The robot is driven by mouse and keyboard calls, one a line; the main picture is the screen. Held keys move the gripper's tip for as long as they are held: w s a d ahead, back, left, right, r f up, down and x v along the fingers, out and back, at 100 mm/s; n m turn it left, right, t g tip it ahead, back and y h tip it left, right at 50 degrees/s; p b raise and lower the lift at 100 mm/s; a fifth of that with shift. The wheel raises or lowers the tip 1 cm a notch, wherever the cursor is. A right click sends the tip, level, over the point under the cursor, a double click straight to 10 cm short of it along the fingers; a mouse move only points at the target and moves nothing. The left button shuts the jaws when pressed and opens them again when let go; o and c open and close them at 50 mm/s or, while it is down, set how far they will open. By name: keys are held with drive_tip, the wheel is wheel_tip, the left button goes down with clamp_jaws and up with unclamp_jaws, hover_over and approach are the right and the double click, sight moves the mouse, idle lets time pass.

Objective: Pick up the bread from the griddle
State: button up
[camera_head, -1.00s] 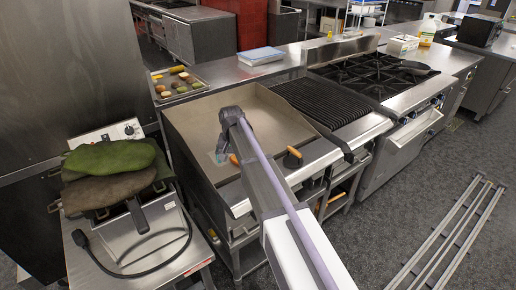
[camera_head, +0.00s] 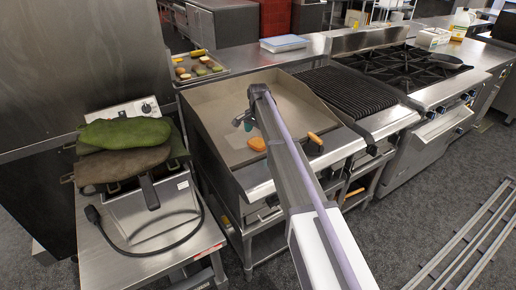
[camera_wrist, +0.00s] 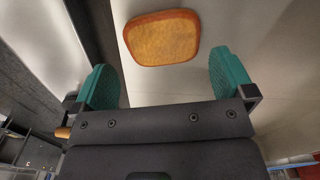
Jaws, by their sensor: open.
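The bread (camera_head: 257,144) is an orange-brown slice lying on the flat griddle (camera_head: 215,109), near its front. In the wrist view the bread (camera_wrist: 162,38) lies flat ahead of my gripper (camera_wrist: 165,82), roughly between the lines of its two teal fingers and a little beyond their tips. My gripper is open and empty, and the fingers do not touch the bread. In the head view my gripper (camera_head: 243,121) is over the griddle beside the bread, partly hidden by my arm.
A spatula-like tool with an orange handle (camera_head: 315,138) lies at the griddle's front right. A ribbed grill (camera_head: 345,90) and gas burners are to the right. A tray of food (camera_head: 200,68) stands behind left. A fryer with green and brown mitts (camera_head: 125,134) is at left.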

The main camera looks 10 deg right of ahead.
sight(258, 141)
wheel_tip(258, 141, down, 5)
drive_tip(key=b, duration=0.3)
drive_tip(key=shift+w+b, duration=0.15)
drive_tip(key=shift+b, duration=0.2)
drive_tip(key=shift+r, duration=0.3)
drive_tip(key=c, duration=0.8)
drive_tip(key=shift+r+p, duration=0.1)
drive_tip(key=shift+p, duration=0.25)
wheel_tip(258, 141, up, 10)
drive_tip(key=p, duration=0.9)
drive_tip(key=shift+p, duration=0.4)
